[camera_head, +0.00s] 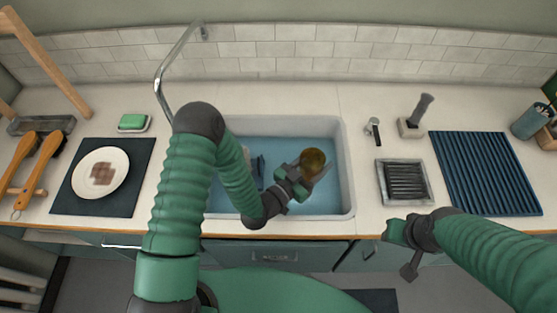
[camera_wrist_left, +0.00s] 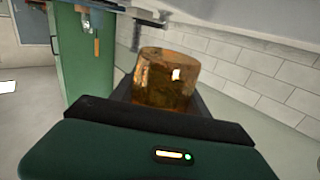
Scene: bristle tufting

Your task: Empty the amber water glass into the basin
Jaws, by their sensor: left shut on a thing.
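The amber water glass (camera_head: 313,161) is in my left gripper (camera_head: 303,172), above the right part of the basin (camera_head: 349,185). My left gripper is shut on the glass. In the left wrist view the amber glass (camera_wrist_left: 166,80) stands out beyond the dark jaws and looks tilted; whether water is in it I cannot tell. The basin has a white rim and a blue interior, and my left arm hides part of its left side. My right gripper (camera_head: 401,236) is near the counter's front edge, right of the basin; its jaw state is unclear.
A chrome faucet (camera_head: 162,75) rises behind the basin. A grey tray with dark bristles (camera_head: 404,180) and a ribbed blue mat (camera_head: 484,172) lie to the right. A white plate (camera_head: 100,174) on a dark mat and a green sponge (camera_head: 133,121) are at left.

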